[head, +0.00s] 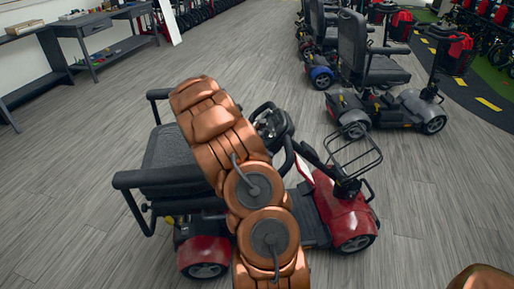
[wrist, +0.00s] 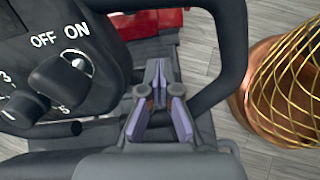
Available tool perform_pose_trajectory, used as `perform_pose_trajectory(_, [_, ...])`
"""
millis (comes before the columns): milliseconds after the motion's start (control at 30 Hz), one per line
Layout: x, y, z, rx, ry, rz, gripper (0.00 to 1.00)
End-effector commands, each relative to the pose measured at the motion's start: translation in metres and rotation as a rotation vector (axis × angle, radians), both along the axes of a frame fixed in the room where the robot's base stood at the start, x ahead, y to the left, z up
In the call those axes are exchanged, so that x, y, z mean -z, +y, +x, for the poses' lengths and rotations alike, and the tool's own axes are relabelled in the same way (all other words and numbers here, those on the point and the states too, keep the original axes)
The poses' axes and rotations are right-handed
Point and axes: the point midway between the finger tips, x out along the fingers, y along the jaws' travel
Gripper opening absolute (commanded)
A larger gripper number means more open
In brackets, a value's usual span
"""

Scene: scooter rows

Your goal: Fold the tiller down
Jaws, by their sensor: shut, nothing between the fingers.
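The red scooter (head: 340,209) stands in the middle of the head view, largely covered by my copper arm. Its tiller (head: 275,124) is raised and leans back towards the seat, with a black looped handlebar. In the wrist view the black control console (wrist: 60,75), marked OFF and ON with a dial and a key-like knob, fills the left side. The handlebar loop (wrist: 236,50) curves down on the right. My gripper (wrist: 159,72) is shut and empty, showing between the console and the loop. Whether it touches either is unclear. The gripper is hidden in the head view.
The scooter's grey seat (head: 175,160) and armrests are left of my arm; a wire basket (head: 353,155) is at its front. Another scooter (head: 375,80) stands at the back right. A workbench (head: 100,30) is at the back left. Floor on the left is clear.

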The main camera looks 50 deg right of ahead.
Motion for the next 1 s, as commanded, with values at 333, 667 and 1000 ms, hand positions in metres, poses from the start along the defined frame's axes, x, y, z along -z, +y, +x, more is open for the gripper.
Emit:
perform_pose_trajectory(333, [-0.015, -0.021, -0.027, 0.0, -0.005, -0.003, 0.0])
perform_pose_trajectory(667, [-0.017, -0.023, -0.03, -0.001, -0.004, -0.002, 0.0])
perform_pose_trajectory(1000, [-0.028, -0.028, -0.036, 0.002, -0.016, 0.011, 0.0])
